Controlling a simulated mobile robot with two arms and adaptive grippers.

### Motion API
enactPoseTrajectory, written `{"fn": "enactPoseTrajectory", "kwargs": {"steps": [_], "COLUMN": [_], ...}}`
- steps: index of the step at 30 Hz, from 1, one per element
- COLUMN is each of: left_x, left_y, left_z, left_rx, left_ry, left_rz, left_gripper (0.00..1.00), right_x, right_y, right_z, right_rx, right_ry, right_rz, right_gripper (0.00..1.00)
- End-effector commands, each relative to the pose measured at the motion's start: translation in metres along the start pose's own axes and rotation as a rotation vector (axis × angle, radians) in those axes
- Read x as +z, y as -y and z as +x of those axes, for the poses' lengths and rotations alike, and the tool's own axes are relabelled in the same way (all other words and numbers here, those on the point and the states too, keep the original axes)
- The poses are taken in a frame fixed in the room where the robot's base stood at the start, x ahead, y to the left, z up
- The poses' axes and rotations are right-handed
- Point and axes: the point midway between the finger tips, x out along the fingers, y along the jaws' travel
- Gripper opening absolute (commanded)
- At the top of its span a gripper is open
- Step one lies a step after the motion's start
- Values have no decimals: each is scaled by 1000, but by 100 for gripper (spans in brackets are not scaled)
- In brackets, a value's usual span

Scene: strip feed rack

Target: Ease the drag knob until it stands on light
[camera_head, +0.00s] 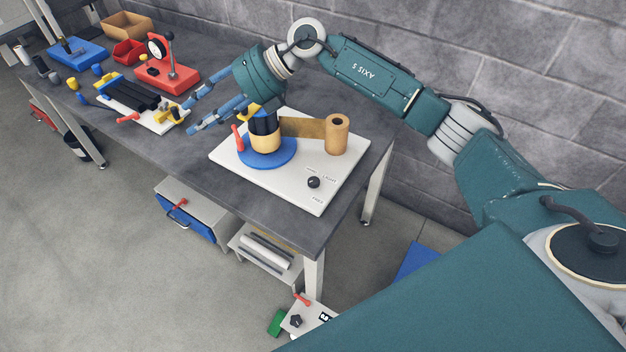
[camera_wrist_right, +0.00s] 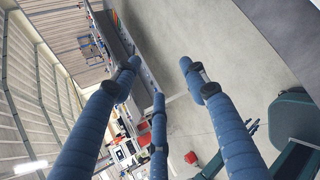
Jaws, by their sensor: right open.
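The drag knob (camera_head: 313,182) is a small black dial on the front right part of a white board (camera_head: 232,155). Small printed labels lie around it; one reads LIGHT, to its upper right. The knob's pointer is too small to read. My right gripper (camera_head: 190,117) is open and empty, left of the board, well away from the knob, with its fingers pointing left. Its spread blue fingers also show in the wrist view (camera_wrist_right: 158,76), where the knob does not appear. My left gripper is not in view.
The board also carries a blue disc (camera_head: 285,158) with a black and cream drum, a red-handled lever (camera_head: 239,139), and a brown strip roll (camera_head: 338,135). Farther left on the grey bench (camera_head: 160,148) stand a white rack, a red gauge stand (camera_head: 180,80) and bins.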

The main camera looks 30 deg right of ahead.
Motion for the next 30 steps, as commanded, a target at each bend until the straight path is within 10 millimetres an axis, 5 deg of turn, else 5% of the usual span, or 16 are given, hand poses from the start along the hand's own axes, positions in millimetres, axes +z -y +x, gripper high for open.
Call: {"fn": "enactPoseTrajectory", "kwargs": {"steps": [3, 9, 13, 17, 30], "left_x": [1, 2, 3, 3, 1], "left_y": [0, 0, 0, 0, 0], "left_z": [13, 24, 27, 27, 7], "left_rx": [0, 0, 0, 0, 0], "left_ry": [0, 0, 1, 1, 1], "left_rz": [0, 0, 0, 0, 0], "left_gripper": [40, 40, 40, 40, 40], "right_x": [-37, -72, -81, -85, -107], "right_y": [77, 176, 205, 216, 270], "right_z": [-12, -75, -111, -126, -91], "right_rx": [-277, -718, -894, -966, -970], "right_ry": [-141, -284, -318, -330, -334], "right_rz": [-32, 7, 48, 69, 73], "right_gripper": [44, 44, 44, 44, 44]}}
